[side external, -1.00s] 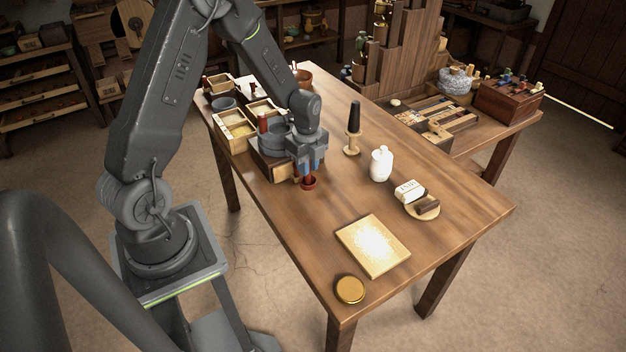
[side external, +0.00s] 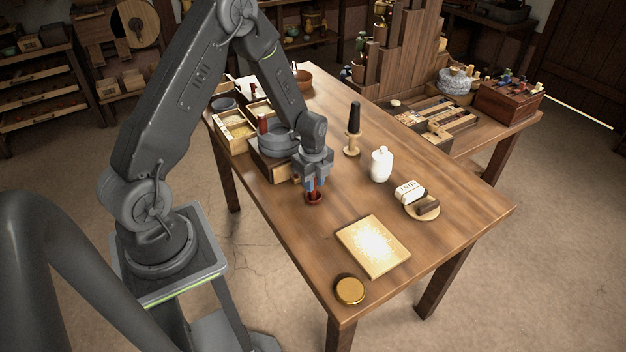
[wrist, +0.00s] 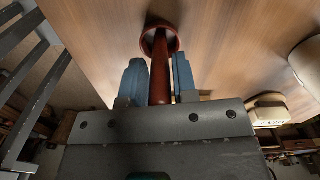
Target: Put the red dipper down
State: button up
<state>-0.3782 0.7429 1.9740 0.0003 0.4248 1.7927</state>
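The red dipper (side external: 313,199) is at the near left part of the wooden table, cup end down and handle up. In the wrist view, its round red cup (wrist: 160,40) is beyond my fingertips, against the tabletop. My gripper (side external: 315,180) points down, with its blue fingers on both sides of the handle. In the wrist view, my gripper (wrist: 160,80) looks closed on the handle, with little or no gap. The cup is at or just above the table; whether it touches is unclear.
Wooden boxes (side external: 234,133) stand behind my gripper. To the right are a black-topped wooden stand (side external: 353,140), a white bottle (side external: 381,165), and a round board (side external: 428,213) with small items. A pale square board (side external: 372,246) and gold lid (side external: 349,290) lie nearer. Bare table surrounds the dipper.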

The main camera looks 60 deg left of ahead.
jog(key=o, duration=0.3)
notch_tip(320, 180, up, 12)
jog(key=shift+d+r, duration=0.1)
jog(key=shift+r, duration=0.1)
jog(key=s+d+r+n+t, duration=0.2)
jog(key=s+d+r+n, duration=0.35)
jog(key=r, duration=0.25)
jog(key=s+d+r+n+t, duration=0.2)
jog(key=s+d+r+n, duration=0.35)
jog(key=r, duration=0.25)
jog(key=s+d+r+n+t, duration=0.1)
jog(key=s+d+r+n, duration=0.1)
jog(key=s+n, duration=0.3)
jog(key=shift+s+d+r+t, duration=0.15)
jog(key=shift+s+d+t, duration=0.15)
jog(key=shift+s+d, duration=0.7)
jog(key=shift+s+a, duration=0.1)
